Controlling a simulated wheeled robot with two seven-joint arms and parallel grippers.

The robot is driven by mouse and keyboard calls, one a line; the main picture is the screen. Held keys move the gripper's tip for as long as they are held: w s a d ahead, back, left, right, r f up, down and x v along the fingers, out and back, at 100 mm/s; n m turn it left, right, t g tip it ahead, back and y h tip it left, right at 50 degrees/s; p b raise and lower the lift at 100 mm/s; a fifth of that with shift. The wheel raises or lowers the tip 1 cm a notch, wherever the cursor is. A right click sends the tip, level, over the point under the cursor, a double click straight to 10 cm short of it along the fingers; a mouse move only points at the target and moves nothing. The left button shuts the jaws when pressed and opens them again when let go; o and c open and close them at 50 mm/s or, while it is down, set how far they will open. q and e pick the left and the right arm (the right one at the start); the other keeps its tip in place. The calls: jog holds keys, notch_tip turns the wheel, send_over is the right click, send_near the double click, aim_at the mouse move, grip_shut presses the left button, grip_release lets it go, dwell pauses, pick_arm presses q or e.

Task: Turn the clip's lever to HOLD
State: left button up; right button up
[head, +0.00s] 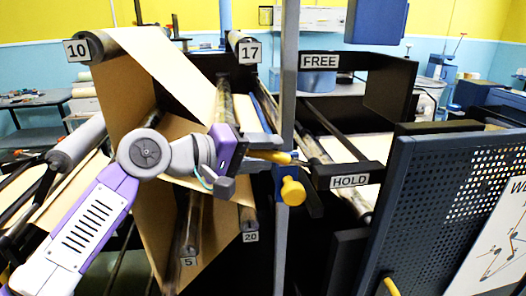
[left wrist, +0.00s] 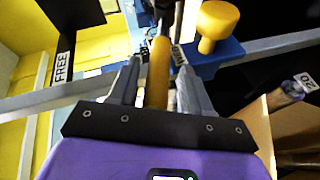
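The clip is a blue block (head: 279,180) on a grey upright post, with a yellow lever (head: 270,157) and a round yellow knob (head: 292,191). The lever points left in the head view, toward my left gripper (head: 262,147). In the left wrist view the yellow lever (left wrist: 158,72) lies between the two fingers of my left gripper (left wrist: 157,75). Gaps show on both sides, so the fingers are open around it. The HOLD label (head: 350,181) is right of the clip, and the FREE label (head: 319,61) is higher up. My right gripper is not in view.
Brown paper (head: 165,65) runs over rollers labelled 10 (head: 77,51), 17 (head: 250,51), 5 and 20, close behind my left arm. A dark perforated panel (head: 425,180) stands at the right. The grey post (head: 289,100) rises beside my gripper.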

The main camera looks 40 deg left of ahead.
pick_arm(q)
jog(key=shift+r, duration=0.1)
jog(key=p+v, duration=0.1)
jog(key=v, duration=0.6)
jog(key=shift+s, duration=0.25)
dwell(0.4)
